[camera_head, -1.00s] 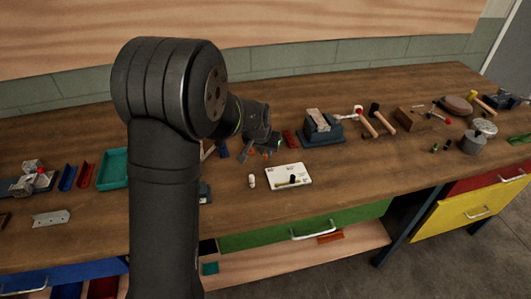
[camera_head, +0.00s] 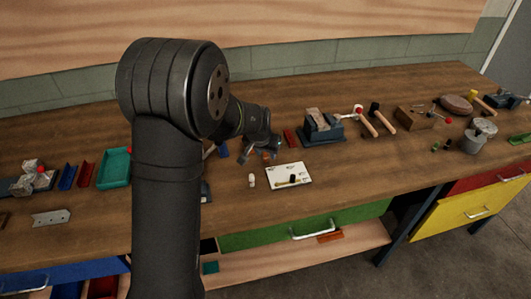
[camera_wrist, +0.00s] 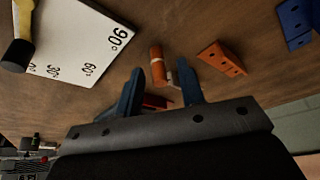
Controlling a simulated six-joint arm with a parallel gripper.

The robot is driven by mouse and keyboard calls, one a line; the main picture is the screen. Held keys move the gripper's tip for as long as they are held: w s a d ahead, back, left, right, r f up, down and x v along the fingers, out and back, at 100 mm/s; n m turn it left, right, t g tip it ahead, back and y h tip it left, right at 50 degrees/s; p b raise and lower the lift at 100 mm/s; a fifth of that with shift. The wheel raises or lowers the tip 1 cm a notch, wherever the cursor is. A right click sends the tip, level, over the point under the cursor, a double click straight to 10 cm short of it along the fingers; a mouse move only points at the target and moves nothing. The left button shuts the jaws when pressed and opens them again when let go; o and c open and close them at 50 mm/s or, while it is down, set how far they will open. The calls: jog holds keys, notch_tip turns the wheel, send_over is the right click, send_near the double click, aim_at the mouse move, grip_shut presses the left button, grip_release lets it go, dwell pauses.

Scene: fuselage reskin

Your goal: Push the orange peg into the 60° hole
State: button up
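The white angle board (camera_head: 303,181) lies flat on the bench right of my gripper in the head view. In the wrist view the board (camera_wrist: 75,40) shows at upper left with 90, 60 and 30 marks. An orange peg (camera_wrist: 157,68) with a pale band is at the gap between my fingertips. My gripper (camera_wrist: 160,66) has its two blue fingers spread apart, and I see no clear contact with the peg. In the head view my gripper (camera_head: 262,153) is low over the bench behind the board, and the peg is hard to make out.
A black-headed tool with a yellow handle (camera_wrist: 18,52) lies on the board. An orange bracket (camera_wrist: 222,58) and a blue bracket (camera_wrist: 295,22) lie beyond the peg. A white peg (camera_head: 252,181) stands left of the board. A vise (camera_head: 322,126) stands behind it. Bench in front is clear.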

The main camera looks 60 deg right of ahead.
jog(key=v, duration=1.1)
jog(key=shift+o, duration=0.6)
jog(key=shift+s+a+r, duration=0.1)
jog(key=shift+a+r, duration=0.05)
jog(key=shift+r, duration=0.2)
notch_tip(320, 180, up, 4)
jog(key=s+n+t, duration=0.2)
jog(key=n, duration=0.2)
jog(key=shift+n+y, duration=0.3)
jog(key=x, duration=0.7)
jog(key=a+x, duration=0.1)
jog(key=x, duration=0.3)
jog(key=shift+d+f, duration=0.15)
jog(key=shift+f, duration=0.3)
jog(key=shift+s+x, duration=0.25)
jog(key=shift+x, duration=1.1)
jog(key=shift+s+x, duration=0.2)
jog(key=shift+x, duration=1.1)
jog(key=shift+f, duration=0.1)
